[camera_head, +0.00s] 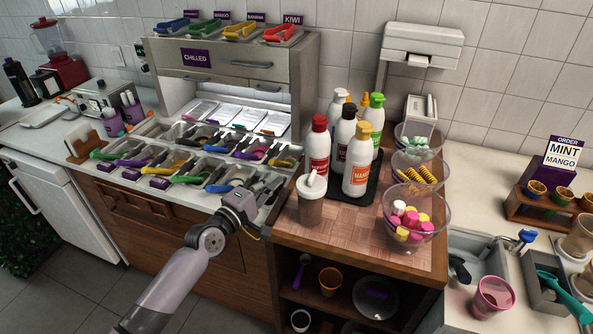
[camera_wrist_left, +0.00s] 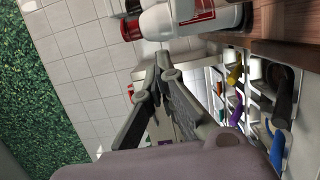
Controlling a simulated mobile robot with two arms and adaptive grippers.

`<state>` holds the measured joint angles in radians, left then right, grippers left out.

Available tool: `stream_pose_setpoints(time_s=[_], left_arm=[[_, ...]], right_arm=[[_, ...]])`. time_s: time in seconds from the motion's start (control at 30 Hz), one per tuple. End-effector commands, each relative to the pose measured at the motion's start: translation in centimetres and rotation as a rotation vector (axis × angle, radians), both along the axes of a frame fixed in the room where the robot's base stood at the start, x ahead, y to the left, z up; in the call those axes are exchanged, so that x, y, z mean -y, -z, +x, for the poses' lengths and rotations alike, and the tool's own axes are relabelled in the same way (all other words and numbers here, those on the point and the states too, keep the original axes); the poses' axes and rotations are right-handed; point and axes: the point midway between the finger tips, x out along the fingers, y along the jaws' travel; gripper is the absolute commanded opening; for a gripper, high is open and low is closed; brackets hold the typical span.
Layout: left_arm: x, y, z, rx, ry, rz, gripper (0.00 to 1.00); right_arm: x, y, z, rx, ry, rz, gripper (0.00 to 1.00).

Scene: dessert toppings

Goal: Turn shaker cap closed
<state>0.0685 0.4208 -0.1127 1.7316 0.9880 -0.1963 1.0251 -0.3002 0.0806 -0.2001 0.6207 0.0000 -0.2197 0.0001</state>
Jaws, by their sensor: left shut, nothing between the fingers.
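The shaker (camera_head: 311,206) stands upright on the wooden counter at its front left, a greyish cup with a white cap (camera_head: 312,183). Whether the cap is open or closed I cannot tell. My left gripper (camera_head: 270,190) is left of the shaker, at about cap height in the picture, apart from it. Its fingers are shut and empty; in the left wrist view the fingertips (camera_wrist_left: 163,62) meet. My right gripper is not in view.
Several sauce bottles, including a red one (camera_head: 318,150), stand on a black tray (camera_head: 367,192) behind the shaker. Glass bowls of toppings (camera_head: 417,238) stand to its right. A topping bin rack (camera_head: 190,150) with scoops lies left. The wooden counter (camera_head: 345,235) is clear in front.

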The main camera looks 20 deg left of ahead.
Motion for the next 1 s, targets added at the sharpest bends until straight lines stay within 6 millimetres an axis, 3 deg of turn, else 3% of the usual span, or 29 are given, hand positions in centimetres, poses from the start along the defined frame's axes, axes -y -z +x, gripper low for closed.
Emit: stream_pose_setpoints(time_s=[0.1, 0.27, 0.5, 1.0], left_arm=[[0.7, -0.3, 2.7, 0.002, 0.000, -0.001, 0.00], [1.7, -0.3, 5.3, -0.001, 0.000, 0.000, 0.00], [4.8, -0.2, 4.9, -0.001, 0.000, -0.001, 0.00], [5.4, 0.2, 4.9, 0.000, 0.004, 0.002, 0.00]], right_arm=[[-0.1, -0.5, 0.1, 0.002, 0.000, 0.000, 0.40], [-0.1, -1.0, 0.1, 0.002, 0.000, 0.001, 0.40], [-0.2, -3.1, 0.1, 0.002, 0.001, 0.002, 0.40], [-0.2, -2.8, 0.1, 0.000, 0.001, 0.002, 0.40]])
